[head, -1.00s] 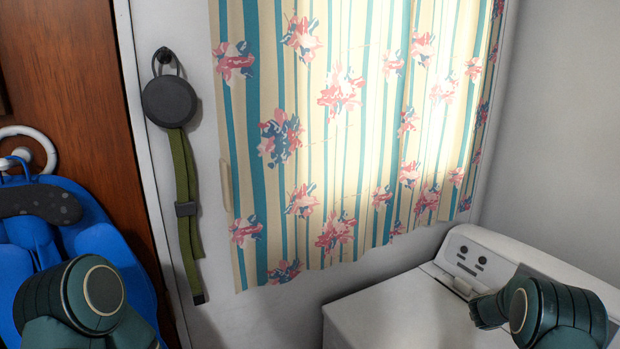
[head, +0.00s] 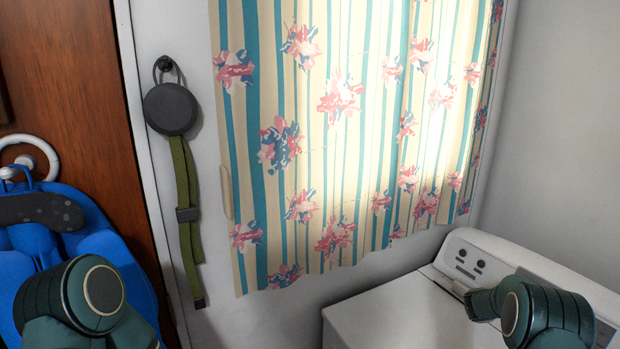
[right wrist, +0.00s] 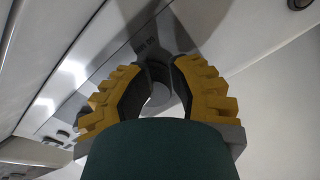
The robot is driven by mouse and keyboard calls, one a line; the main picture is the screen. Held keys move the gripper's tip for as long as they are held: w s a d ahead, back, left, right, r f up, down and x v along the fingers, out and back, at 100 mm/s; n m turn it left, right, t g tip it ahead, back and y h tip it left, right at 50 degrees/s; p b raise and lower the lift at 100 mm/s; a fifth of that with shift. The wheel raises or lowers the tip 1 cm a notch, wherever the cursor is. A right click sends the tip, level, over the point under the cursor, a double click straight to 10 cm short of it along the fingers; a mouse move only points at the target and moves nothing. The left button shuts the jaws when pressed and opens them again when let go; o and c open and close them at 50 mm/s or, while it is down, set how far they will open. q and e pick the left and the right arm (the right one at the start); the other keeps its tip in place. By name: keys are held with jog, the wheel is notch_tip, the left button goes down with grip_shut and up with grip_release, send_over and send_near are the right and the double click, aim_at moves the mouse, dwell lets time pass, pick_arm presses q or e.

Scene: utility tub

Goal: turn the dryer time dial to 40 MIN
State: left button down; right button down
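The white dryer (head: 385,318) stands at the lower right of the head view, with its raised control panel (head: 452,250) along the back against the wall. My right arm crosses in front of the panel and hides much of it; its fingers are not visible there. In the right wrist view my right gripper (right wrist: 162,66) has its yellow-backed fingers apart, close to the panel. A grey round dial (right wrist: 160,96) shows in the gap between them. I cannot tell if the fingers touch it, and its pointer and markings are not readable. My left gripper is out of view.
A striped floral curtain (head: 340,130) hangs behind the dryer. A dark round object with a green strap (head: 185,190) hangs on the wall, and a blue item (head: 95,245) hangs at the left. Two dark round marks (head: 480,264) show on the panel. The visible dryer top is clear.

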jog(key=shift+w, duration=0.2)
dwell(0.5)
jog(key=shift+w+a+f, duration=0.1)
jog(key=shift+a+f, duration=0.05)
jog(key=shift+a, duration=0.05)
jog(key=shift+a+f, duration=0.1)
jog(key=shift+a, duration=0.35)
jog(key=shift+a+p, duration=0.3)
jog(key=shift+p, duration=0.05)
jog(key=v, duration=0.3)
jog(key=shift+s+r+p, duration=0.25)
jog(key=shift+p, duration=0.15)
jog(key=shift+s+a, duration=0.2)
jog(key=shift+a, duration=0.2)
